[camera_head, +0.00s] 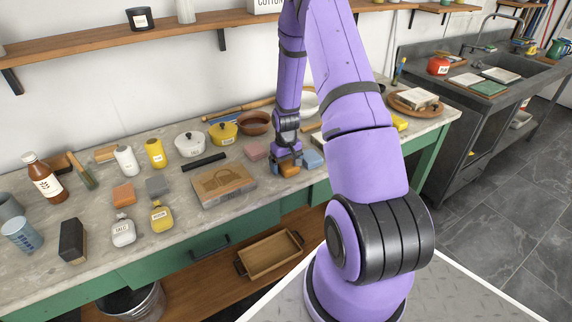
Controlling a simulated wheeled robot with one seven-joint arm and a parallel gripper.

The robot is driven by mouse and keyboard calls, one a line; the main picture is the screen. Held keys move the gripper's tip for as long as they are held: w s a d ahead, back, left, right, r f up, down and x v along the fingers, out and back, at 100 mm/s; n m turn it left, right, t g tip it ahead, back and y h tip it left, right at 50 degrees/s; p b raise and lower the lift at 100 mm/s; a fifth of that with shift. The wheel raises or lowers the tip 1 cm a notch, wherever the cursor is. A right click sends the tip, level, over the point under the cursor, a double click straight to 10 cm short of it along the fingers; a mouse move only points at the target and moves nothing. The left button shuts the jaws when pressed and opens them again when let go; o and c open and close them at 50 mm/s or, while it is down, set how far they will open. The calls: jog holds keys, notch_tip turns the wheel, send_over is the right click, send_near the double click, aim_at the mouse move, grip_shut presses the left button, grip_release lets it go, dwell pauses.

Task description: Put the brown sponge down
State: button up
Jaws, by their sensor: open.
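The brown sponge (288,170) is an orange-brown block near the front edge of the stone counter (218,222). My gripper (287,163) points down right over it and hides its upper part. My gripper is open; its fingers are small in the view, and I cannot tell whether they still touch the sponge. The sponge appears to rest on the counter. A blue sponge (313,159) is close on its right, and a pinkish sponge (255,151) is to its left.
A litho stone with a picture (224,184) lies left of my gripper. A brown bowl (254,122), a yellow pot (222,133) and a white pot (190,144) stand behind. An orange block (123,194) and several bottles are farther left. My arm hides part of the counter.

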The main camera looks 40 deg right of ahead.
jog(key=s+a+r+t, duration=0.1)
jog(key=a+r, duration=0.3)
jog(key=r, duration=0.9)
jog(key=a+r, duration=0.3)
jog(key=r, duration=1)
jog(key=s+a+r+n+t+h, duration=0.1)
jog(key=s+a+r+t, duration=0.1)
jog(key=s+a+r, duration=0.45)
jog(key=s+a+r+t, duration=0.1)
jog(key=s+a+r, duration=0.4)
jog(key=s, duration=0.3)
jog(key=s+a+r+n+t+y, duration=0.1)
jog(key=s+a+r, duration=0.5)
jog(key=s, duration=0.2)
jog(key=shift+r+n, duration=0.25)
jog(key=shift+n, duration=0.05)
jog(key=shift+w+d, duration=0.1)
